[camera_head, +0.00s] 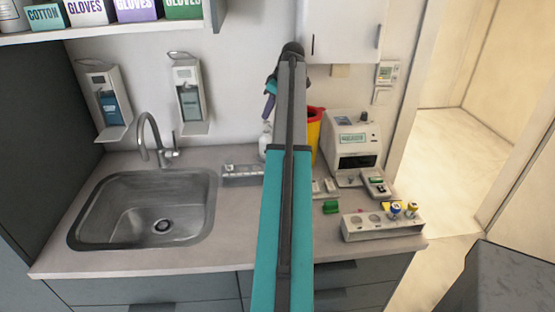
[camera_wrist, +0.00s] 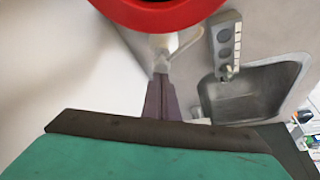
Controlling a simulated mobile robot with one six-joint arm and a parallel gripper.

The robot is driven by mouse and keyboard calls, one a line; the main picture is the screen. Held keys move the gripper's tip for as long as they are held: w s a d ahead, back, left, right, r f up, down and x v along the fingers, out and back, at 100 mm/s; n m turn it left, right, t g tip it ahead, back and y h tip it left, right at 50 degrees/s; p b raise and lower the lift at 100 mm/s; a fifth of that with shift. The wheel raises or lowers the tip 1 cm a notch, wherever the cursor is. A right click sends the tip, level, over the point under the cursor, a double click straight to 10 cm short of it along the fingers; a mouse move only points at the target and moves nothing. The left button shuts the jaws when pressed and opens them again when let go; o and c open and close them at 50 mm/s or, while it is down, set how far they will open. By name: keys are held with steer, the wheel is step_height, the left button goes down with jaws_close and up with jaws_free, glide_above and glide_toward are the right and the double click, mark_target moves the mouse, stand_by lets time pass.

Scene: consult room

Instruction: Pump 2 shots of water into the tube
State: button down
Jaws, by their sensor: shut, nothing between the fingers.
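A pale bottle (camera_head: 265,141), which looks like the pump dispenser, stands at the back of the counter, partly hidden by my arm. My gripper (camera_head: 268,116) is above it, purple fingers pointing down. In the wrist view the gripper (camera_wrist: 160,78) is shut and empty, with its tips close to the white pump head (camera_wrist: 161,46); I cannot tell whether they touch. A grey rack (camera_head: 242,175) sits left of the bottle and also shows in the wrist view (camera_wrist: 216,62). A pale rack (camera_head: 384,231) at the front right holds blue-capped and yellow-capped tubes (camera_head: 403,208). I cannot tell which tube is meant.
A yellow bin with a red rim (camera_head: 315,115) stands right of the bottle, its rim (camera_wrist: 160,10) very near in the wrist view. A white device (camera_head: 352,138) is further right. The sink (camera_head: 145,208) is at the left. Wall dispensers (camera_head: 189,95) hang behind.

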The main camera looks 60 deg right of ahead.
steer(key=shift+f+b, duration=0.4)
steer(key=shift+f, duration=0.8)
steer(key=shift+r, duration=0.1)
steer(key=shift+r+p, duration=0.55)
steer(key=shift+r, duration=0.5)
steer(key=shift+f+b, duration=0.35)
steer(key=shift+f, duration=0.65)
stand_by(0.7)
steer(key=shift+r+p, duration=0.5)
steer(key=shift+r, duration=0.5)
steer(key=shift+r+p, duration=1.4)
steer(key=shift+r, duration=1.6)
